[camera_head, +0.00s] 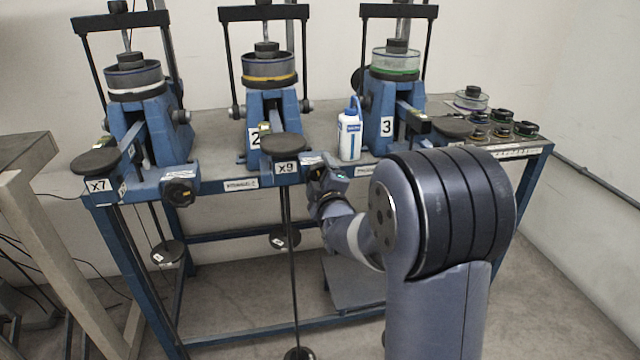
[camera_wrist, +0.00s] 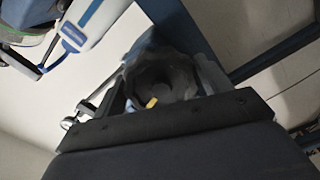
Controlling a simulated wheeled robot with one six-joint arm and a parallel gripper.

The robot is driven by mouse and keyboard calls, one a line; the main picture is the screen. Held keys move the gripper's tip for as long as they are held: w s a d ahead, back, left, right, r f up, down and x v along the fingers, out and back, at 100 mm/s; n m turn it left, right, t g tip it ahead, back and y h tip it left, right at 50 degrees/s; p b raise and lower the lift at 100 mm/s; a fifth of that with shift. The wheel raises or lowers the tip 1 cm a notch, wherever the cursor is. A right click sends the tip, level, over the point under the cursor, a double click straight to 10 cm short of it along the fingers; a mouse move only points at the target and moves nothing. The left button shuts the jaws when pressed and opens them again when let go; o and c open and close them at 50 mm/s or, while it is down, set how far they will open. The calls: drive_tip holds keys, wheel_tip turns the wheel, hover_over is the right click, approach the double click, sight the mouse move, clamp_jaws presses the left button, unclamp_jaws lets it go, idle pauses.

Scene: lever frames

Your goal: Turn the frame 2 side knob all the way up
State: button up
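Frame 2 (camera_head: 254,160) is the blue middle lever frame on the bench, with a "2" label and a yellow-ringed dish on top. Its side knob (camera_head: 316,173) is at the front right of its beam, partly covered by my gripper (camera_head: 325,190). In the wrist view the black, lobed knob (camera_wrist: 165,72) faces the camera, with a yellow mark (camera_wrist: 152,102) at its lower edge. My gripper is right at the knob.
Frame 1 (camera_head: 150,130) stands left with its own side knob (camera_head: 180,190). A white bottle (camera_head: 350,138) stands between frames 2 and 3. Weights hang on rods below the bench front (camera_head: 240,185).

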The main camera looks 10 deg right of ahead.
drive_tip(key=shift+o, duration=0.9)
drive_tip(key=shift+s, duration=0.1)
drive_tip(key=shift+s+f, duration=0.1)
drive_tip(key=shift+s, duration=0.15)
drive_tip(key=s+b, duration=0.2)
drive_tip(key=s, duration=0.3)
drive_tip(key=shift+s+b, duration=0.3)
drive_tip(key=shift+b, duration=0.05)
